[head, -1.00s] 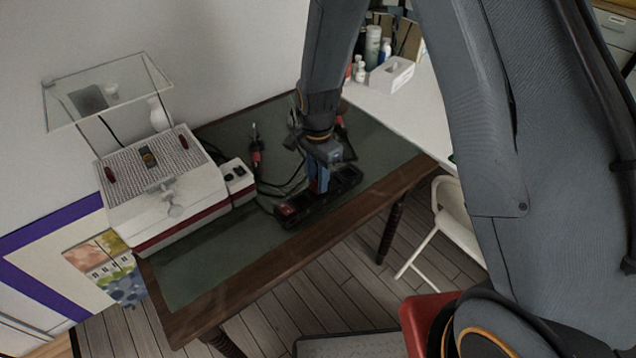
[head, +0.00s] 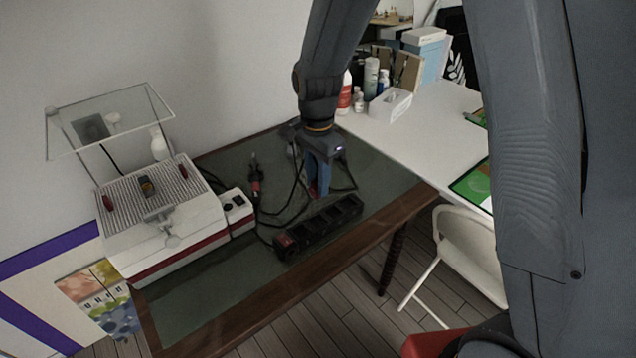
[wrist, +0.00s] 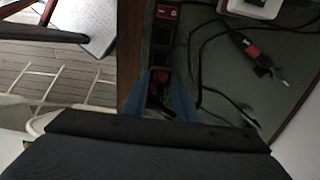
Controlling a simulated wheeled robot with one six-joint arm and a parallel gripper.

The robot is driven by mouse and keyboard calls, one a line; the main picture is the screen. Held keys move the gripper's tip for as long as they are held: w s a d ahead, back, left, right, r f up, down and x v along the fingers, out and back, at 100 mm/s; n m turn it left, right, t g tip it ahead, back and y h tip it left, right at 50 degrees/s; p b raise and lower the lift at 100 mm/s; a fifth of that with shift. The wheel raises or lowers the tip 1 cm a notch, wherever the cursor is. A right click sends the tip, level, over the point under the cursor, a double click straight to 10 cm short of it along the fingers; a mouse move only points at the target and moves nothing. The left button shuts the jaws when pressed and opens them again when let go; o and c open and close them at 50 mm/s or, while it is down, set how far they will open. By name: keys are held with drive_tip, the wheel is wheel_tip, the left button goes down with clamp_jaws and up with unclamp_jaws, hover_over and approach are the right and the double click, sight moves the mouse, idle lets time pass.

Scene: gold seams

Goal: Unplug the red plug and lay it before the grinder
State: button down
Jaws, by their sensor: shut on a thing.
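My gripper (head: 318,190) is shut on the red plug (head: 313,188), of which only a small red part shows between the blue fingers. In the wrist view, my gripper (wrist: 167,78) holds the plug (wrist: 160,76) low between the fingers.
A white machine with a red band (head: 185,240) and a small white control box (head: 236,210) stand at left. Black cables (head: 280,210) loop between tool and strip. The green mat (head: 200,295) is bare in front. A white table (head: 430,125) adjoins at right.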

drive_tip(key=shift+r+p, duration=1.3)
drive_tip(key=shift+r, duration=0.4)
